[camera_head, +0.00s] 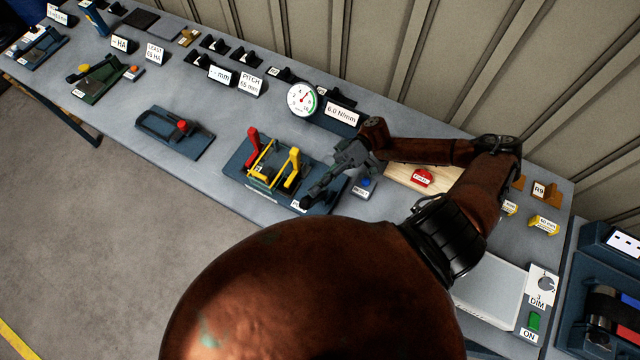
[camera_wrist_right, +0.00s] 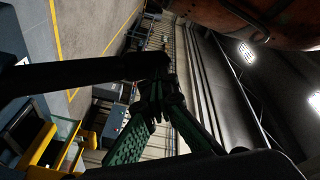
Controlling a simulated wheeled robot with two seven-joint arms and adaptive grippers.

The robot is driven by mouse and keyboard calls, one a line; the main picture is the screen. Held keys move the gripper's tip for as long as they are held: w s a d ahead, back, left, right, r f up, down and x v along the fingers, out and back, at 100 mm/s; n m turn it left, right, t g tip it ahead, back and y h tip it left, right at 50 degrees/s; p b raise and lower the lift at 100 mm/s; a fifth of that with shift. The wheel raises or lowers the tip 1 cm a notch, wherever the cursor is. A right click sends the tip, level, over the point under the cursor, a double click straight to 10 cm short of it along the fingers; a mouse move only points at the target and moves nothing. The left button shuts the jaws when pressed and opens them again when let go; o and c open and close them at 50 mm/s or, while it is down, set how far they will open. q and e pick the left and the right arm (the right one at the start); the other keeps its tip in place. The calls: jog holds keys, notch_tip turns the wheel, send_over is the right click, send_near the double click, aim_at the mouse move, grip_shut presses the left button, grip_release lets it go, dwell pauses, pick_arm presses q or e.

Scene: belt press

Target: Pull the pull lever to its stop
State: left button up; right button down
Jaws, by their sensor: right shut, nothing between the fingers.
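The belt press fixture (camera_head: 262,190) is a dark blue base in the middle of the bench with a red lever (camera_head: 252,142) and a yellow lever (camera_head: 292,166). A dark rod with a black knob (camera_head: 305,202), which looks like the pull lever, lies at its right end by a partly hidden label. My right gripper (camera_head: 340,168) is just above the upper end of this rod. I cannot tell whether they touch. In the right wrist view the green fingers (camera_wrist_right: 157,98) meet at their tips, with nothing between them. My left gripper is not in view.
A round dial gauge (camera_head: 302,99) and a 6.0 N/mm sign (camera_head: 342,114) stand behind the fixture. A blue button (camera_head: 365,183) and a red button on wood (camera_head: 422,177) are to the right. Another fixture (camera_head: 172,133) is to the left, with bare bench between.

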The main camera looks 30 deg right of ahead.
jog(key=shift+s+a+f, duration=0.3)
jog(key=shift+s+a, duration=0.05)
jog(key=shift+a, duration=0.25)
jog(key=shift+s+a+f, duration=0.3)
jog(key=shift+a+f, duration=0.15)
jog(key=shift+a, duration=0.05)
jog(key=shift+d+r, duration=0.1)
jog(key=shift+w+d+r+p, duration=0.3)
jog(key=shift+d+r+p, duration=0.1)
jog(key=shift+p, duration=0.1)
jog(key=shift+d, duration=0.1)
